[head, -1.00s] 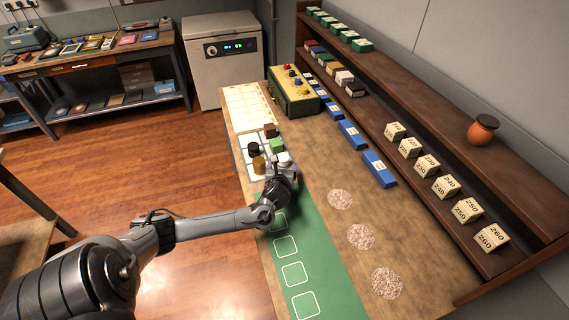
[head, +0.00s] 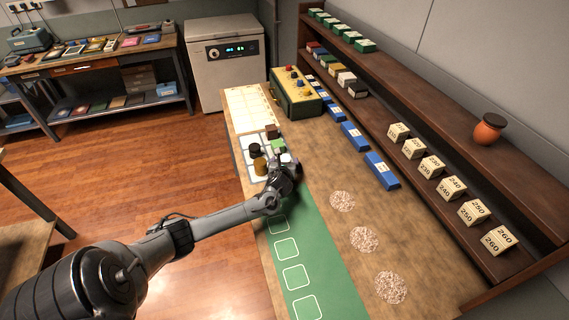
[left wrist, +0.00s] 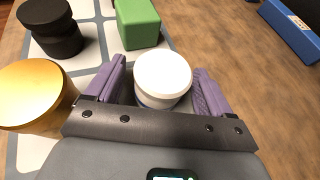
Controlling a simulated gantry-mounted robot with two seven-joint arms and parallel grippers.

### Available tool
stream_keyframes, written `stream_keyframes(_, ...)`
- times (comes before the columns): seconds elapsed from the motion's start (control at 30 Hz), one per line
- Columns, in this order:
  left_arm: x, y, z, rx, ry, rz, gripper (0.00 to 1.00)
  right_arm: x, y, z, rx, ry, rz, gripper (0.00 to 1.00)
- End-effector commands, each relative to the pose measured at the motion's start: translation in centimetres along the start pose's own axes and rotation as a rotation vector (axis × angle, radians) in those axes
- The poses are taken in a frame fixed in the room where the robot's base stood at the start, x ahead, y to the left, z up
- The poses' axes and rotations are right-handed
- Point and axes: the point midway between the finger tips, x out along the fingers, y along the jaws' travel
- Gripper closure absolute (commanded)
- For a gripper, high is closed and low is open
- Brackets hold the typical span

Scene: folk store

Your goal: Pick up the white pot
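The white pot (left wrist: 163,74) stands between the two purple fingers of my left gripper (left wrist: 158,85) in the left wrist view. The fingers are open, with a narrow gap on each side of the pot. In the head view my left gripper (head: 283,161) is over the far end of the green strip and mostly hides the pot. My right gripper is not in view.
Close by stand a yellow pot (left wrist: 32,92), a black pot (left wrist: 50,27) and a green block (left wrist: 137,24) on a white grid mat. Blue boxes (head: 380,170) line the shelf side. Bare wood lies right of the gripper.

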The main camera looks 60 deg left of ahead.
Motion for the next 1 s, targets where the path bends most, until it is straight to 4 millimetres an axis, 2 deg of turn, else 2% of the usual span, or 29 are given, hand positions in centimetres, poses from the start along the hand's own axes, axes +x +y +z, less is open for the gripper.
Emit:
stream_keyframes(0.03, 0.0, 0.0, 0.0, 0.0, 0.0, 0.0, 0.24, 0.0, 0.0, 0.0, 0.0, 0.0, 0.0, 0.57)
stream_keyframes(0.37, 0.0, 0.0, 0.0, 0.0, 0.0, 0.0, 0.74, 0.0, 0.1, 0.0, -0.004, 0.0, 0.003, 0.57)
stream_keyframes(0.77, -0.2, 0.0, 0.5, 0.0, -0.002, 0.0, 0.76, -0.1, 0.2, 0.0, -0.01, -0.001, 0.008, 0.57)
stream_keyframes(1.0, -1.2, 0.1, 3.0, 0.0, -0.005, 0.0, 0.76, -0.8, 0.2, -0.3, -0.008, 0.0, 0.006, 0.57)
